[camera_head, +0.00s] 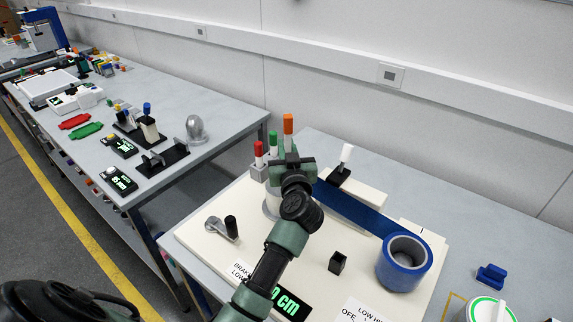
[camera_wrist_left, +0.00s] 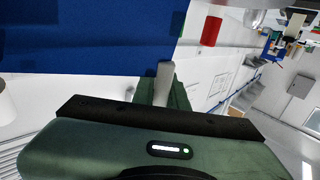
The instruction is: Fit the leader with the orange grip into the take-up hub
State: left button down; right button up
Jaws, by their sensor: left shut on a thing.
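My left gripper (camera_head: 291,163) is shut at the back of the cream board, with the orange grip (camera_head: 288,124) of the leader standing upright just above it. The left wrist view shows a grey bar (camera_wrist_left: 163,82) between the green fingers; the orange part is out of that view. A blue band (camera_head: 355,210) runs from beside the gripper to the blue roll (camera_head: 421,270). It fills the upper left of the wrist view (camera_wrist_left: 85,40). A pale round part (camera_head: 271,204), possibly the take-up hub, is mostly hidden behind my gripper. My right gripper is not in view.
Red (camera_head: 258,150) and green (camera_head: 273,142) grips stand just left of the orange one. A white-topped black piece (camera_head: 346,155) stands to the right. A crank (camera_head: 222,228), black socket (camera_head: 338,262) and green-digit display (camera_head: 290,304) are nearer. A second bench is left.

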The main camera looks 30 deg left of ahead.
pick_arm(q)
notch_tip(320, 180, down, 5)
jog(key=shift+r+b, duration=0.15)
jog(key=shift+b, duration=0.45)
jog(key=shift+f, duration=0.3)
jog(key=c, duration=1.4)
grip_release()
jog(key=shift+f, duration=0.1)
jog(key=v, duration=1.2)
jog(key=shift+r, duration=0.45)
